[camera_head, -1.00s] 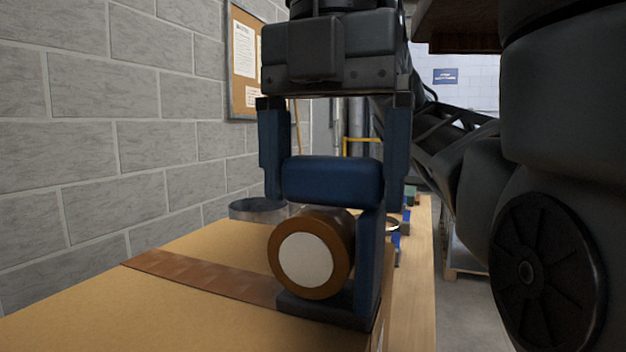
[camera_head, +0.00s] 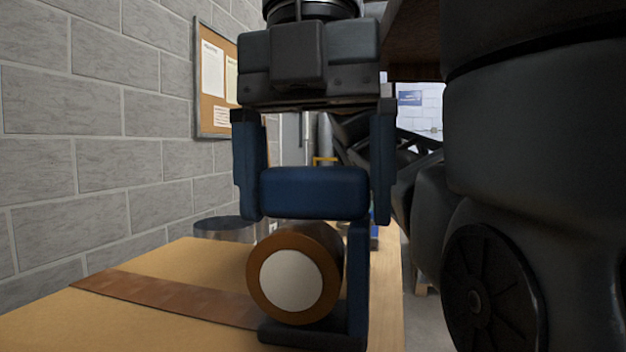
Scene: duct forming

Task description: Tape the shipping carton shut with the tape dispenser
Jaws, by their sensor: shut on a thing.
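The shipping carton (camera_head: 160,318) fills the lower left, its tan top facing up. A strip of brown tape (camera_head: 165,295) lies across the top, from the left edge to the dispenser. The blue tape dispenser (camera_head: 358,270) carries a brown tape roll (camera_head: 294,275) with a pale core. Its base is at the strip's right end, by the carton's right side; I cannot tell whether it touches the top. My gripper (camera_head: 314,195) points down, shut on the dispenser's thick blue handle, one finger at each end. The dispenser hides the strip's right end.
A grey block wall (camera_head: 100,130) with a cork notice board (camera_head: 215,85) stands at the left. A round metal duct piece (camera_head: 225,229) is behind the carton. A wooden bench top (camera_head: 388,290) runs along the right. My arm blocks the right side.

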